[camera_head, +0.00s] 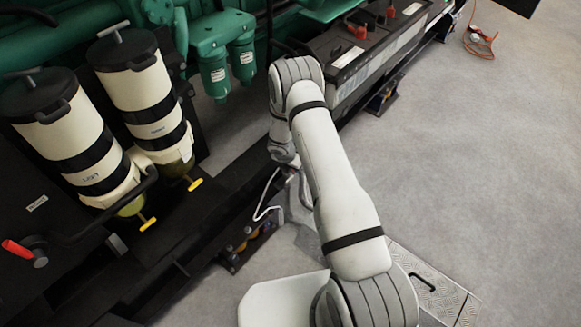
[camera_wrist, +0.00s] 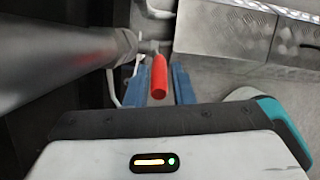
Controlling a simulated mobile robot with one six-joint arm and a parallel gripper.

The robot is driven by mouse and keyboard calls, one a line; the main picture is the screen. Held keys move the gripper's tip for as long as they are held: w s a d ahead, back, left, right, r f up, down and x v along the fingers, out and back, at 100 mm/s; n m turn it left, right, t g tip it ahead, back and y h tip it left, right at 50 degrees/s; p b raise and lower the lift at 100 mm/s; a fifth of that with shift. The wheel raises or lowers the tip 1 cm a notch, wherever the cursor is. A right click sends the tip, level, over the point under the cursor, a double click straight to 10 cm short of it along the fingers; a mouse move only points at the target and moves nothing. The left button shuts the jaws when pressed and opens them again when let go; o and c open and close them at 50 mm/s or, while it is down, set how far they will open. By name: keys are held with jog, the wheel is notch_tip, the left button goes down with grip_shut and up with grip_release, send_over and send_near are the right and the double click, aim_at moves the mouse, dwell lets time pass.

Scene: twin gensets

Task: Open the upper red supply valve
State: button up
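In the wrist view a red valve handle (camera_wrist: 159,77) points toward the camera, beside a thick grey pipe (camera_wrist: 65,72). My gripper (camera_wrist: 158,84) has its two blue fingers on either side of the handle, with a gap showing on each side, so it looks open around it. In the head view my gripper and this handle are hidden behind my arm. Another red lever (camera_head: 17,249) shows at the far left of the head view, well away from my arm. I cannot tell from these frames which handle is the upper one.
Two cream filter canisters (camera_head: 140,85) with black bands and yellow drain taps stand at the left. A black battery box (camera_head: 360,60) lies beyond my arm. A tread-plate step (camera_head: 440,285) is at lower right. Grey floor on the right is mostly clear.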

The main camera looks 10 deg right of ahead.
jog(key=shift+o, duration=1.4)
jog(key=shift+r, duration=0.15)
jog(key=v, duration=0.7)
jog(key=shift+r, duration=0.25)
